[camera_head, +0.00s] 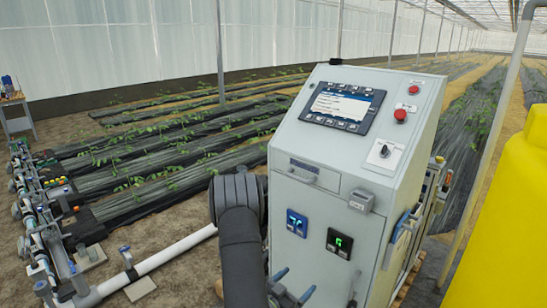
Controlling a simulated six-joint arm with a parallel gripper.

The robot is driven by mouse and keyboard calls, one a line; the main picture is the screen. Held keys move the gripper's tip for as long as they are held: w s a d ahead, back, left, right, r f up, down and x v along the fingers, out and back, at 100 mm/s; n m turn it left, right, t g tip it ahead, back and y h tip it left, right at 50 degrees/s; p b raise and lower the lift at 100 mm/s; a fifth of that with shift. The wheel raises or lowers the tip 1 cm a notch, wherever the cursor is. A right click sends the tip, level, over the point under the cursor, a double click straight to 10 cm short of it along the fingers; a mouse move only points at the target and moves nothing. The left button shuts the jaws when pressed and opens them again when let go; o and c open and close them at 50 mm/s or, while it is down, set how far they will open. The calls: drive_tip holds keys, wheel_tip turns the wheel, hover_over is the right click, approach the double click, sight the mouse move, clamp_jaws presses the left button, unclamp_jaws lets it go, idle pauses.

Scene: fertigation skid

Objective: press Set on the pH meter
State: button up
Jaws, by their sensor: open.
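Two small panel meters sit side by side low on the front of the grey control cabinet (320,180). The left meter (297,223) has a blue face with light digits. The right meter (339,243) has a black face with a green digit. Their labels and buttons are too small to read, so I cannot tell which is the pH meter or where Set is. My gripper (297,281) is at the bottom edge of the view, below the two meters and apart from them. Its two fingertips are spread with nothing between them. The rest of the gripper is partly hidden by my dark arm.
The sloped cabinet top carries a screen (343,107), two red buttons (400,115) and a rotary switch (384,151). A drawer handle (303,170) and a small grey box (361,201) protrude above the meters. A yellow tank (510,220) stands right; pipes (150,262) run left.

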clamp_jaws()
idle(1.4)
